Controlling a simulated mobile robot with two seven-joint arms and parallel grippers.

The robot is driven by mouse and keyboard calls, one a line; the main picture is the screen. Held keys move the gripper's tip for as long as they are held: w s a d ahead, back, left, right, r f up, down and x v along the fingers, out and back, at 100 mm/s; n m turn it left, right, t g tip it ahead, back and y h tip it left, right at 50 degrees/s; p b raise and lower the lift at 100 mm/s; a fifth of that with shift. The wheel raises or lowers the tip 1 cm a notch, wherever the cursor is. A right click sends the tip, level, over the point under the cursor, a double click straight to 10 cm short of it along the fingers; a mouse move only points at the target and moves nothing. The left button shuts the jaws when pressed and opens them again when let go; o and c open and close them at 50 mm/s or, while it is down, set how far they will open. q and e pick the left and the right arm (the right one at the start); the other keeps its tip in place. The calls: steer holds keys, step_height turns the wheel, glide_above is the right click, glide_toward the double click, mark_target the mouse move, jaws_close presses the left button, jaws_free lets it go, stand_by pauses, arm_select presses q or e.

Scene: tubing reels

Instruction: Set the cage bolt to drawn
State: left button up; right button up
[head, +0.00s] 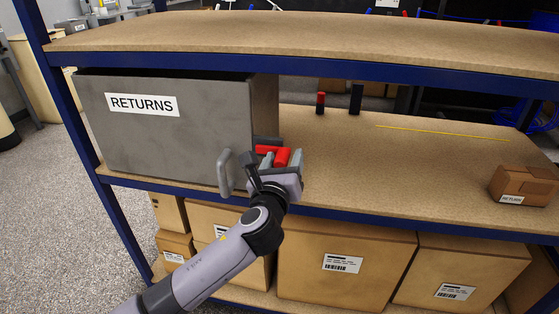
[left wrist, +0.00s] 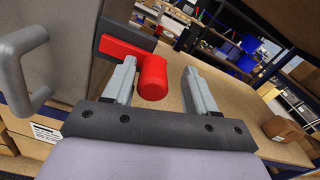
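The cage bolt is a red bar with a red knob-like handle (head: 282,157), set in a dark mount at the right front corner of the grey RETURNS box (head: 190,127). In the left wrist view the red handle (left wrist: 153,80) stands out between my fingers, close to the left finger, with a clear gap to the right one. My left gripper (head: 284,161) is open around the handle; its fingers also show in the left wrist view (left wrist: 161,72). My right gripper is in neither view. I cannot tell how far the bolt is slid.
The box has a grey pull handle (head: 225,173) left of my gripper. A blue-framed shelf (head: 400,150) runs to the right, mostly clear. A small carton (head: 524,186) sits at its right end. Large cartons (head: 345,262) fill the shelf below.

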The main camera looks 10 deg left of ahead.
arm_select(q)
steer(key=shift+a, duration=0.1)
steer(key=shift+s+p, duration=0.35)
steer(key=shift+s, duration=3.2)
